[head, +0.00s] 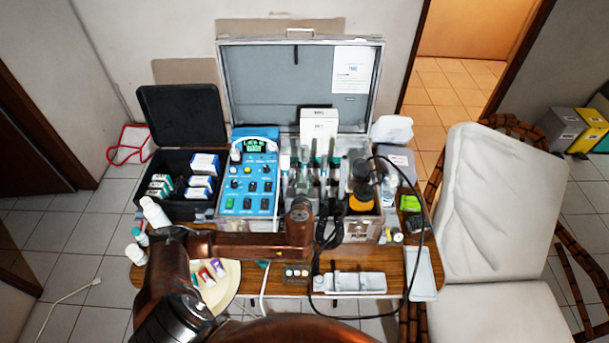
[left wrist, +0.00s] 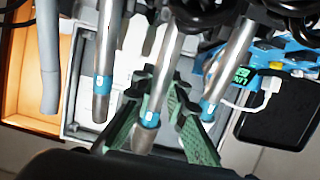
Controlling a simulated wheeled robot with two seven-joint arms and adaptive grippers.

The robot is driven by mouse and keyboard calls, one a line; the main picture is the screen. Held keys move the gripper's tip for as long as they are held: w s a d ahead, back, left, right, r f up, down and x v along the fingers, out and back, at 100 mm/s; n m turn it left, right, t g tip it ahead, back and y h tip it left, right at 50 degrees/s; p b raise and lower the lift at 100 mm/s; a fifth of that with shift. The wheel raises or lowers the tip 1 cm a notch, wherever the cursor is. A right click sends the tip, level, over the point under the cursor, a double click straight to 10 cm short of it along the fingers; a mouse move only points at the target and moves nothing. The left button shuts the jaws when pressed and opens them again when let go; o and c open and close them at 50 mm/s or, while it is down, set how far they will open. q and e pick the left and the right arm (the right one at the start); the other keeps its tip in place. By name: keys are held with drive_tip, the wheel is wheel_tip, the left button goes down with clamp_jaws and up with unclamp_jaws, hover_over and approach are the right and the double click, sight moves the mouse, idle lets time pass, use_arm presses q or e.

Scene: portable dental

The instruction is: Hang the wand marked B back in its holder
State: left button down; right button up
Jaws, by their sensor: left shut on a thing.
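Several metal wands with blue bands show in the left wrist view. One wand (left wrist: 167,60) lies between the green-padded fingers of my left gripper (left wrist: 158,88), which is shut on it. A second wand (left wrist: 106,50) is to its left and a third wand (left wrist: 228,66) to its right. The letters on the bands are too small to read surely, so I cannot tell which is B. In the head view my left gripper (head: 325,208) is at the front of the open case, among dark hoses; its fingertips are hard to make out. The holder is not clearly visible. My right gripper is not in view.
The open metal case (head: 228,70) stands on a wooden table (head: 255,284). A blue control panel (head: 250,185) is left of the wands. A black box (head: 180,115) with cartons is further left. A white tray (head: 350,284) lies in front, and a dental chair (head: 490,200) is right.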

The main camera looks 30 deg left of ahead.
use_arm(q)
drive_tip(key=shift+s+d+f+b, duration=0.1)
drive_tip(key=shift+s+f+b, duration=0.15)
drive_tip(key=shift+f, duration=0.3)
drive_tip(key=shift+s+d+f+b, duration=0.1)
drive_tip(key=shift+f+b, duration=0.15)
drive_tip(key=shift+f, duration=0.25)
drive_tip(key=c, duration=1.8)
unclamp_jaws()
drive_tip(key=shift+p+v, duration=1)
drive_tip(key=shift+v, duration=0.55)
drive_tip(key=p+v, duration=0.2)
drive_tip(key=v, duration=0.3)
drive_tip(key=shift+p, duration=0.3)
